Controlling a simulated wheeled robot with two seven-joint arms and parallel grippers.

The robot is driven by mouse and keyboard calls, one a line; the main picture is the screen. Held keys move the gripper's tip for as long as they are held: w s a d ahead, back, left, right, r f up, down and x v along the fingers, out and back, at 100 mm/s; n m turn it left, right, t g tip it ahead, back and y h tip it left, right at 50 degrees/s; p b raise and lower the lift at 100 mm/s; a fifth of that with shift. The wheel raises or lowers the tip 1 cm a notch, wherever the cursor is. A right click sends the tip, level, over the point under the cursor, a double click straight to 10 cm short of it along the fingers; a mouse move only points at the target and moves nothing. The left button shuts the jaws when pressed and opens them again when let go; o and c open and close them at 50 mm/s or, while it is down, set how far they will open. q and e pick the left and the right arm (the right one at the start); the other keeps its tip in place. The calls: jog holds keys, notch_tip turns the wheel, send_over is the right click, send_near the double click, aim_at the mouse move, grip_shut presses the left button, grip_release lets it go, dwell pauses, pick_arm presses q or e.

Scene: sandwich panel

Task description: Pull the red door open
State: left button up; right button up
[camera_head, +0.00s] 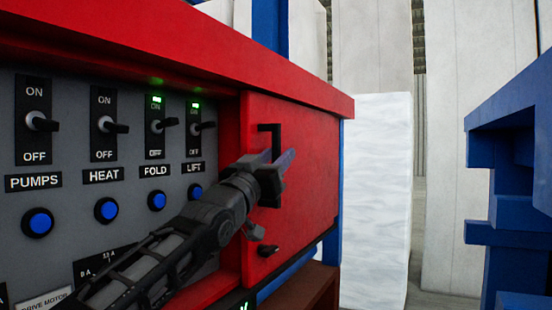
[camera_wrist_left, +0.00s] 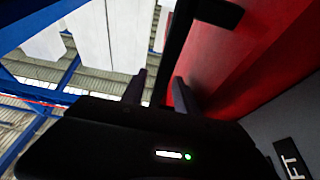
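The red door (camera_head: 312,165) is at the right end of the red-framed control panel and looks shut, flush with its frame. Its black bar handle (camera_head: 276,137) stands out from the door's left part; its lower part is hidden behind my gripper. My left gripper (camera_head: 280,160) is at the handle, in front of the door. In the left wrist view, the two fingers of the gripper (camera_wrist_left: 158,90) are apart, and the black handle (camera_wrist_left: 184,35) runs down between them. I cannot tell whether either finger touches it. The red door (camera_wrist_left: 240,55) fills the upper right there. My right gripper is not in view.
The grey panel (camera_head: 75,85) left of the door carries several switches and blue buttons; green lights show over FOLD and LIFT. A white block (camera_head: 378,190) and blue structure (camera_head: 510,150) stand to the right.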

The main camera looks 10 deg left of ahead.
pick_arm(q)
jog(key=shift+s+f, duration=0.1)
jog(key=shift+s+a+f+b, duration=0.15)
jog(key=shift+s+f+b, duration=0.1)
jog(key=shift+b, duration=0.2)
jog(key=b+v, duration=0.3)
jog(key=v, duration=0.4)
jog(key=shift+r+b, duration=0.15)
jog(key=shift+b, duration=0.25)
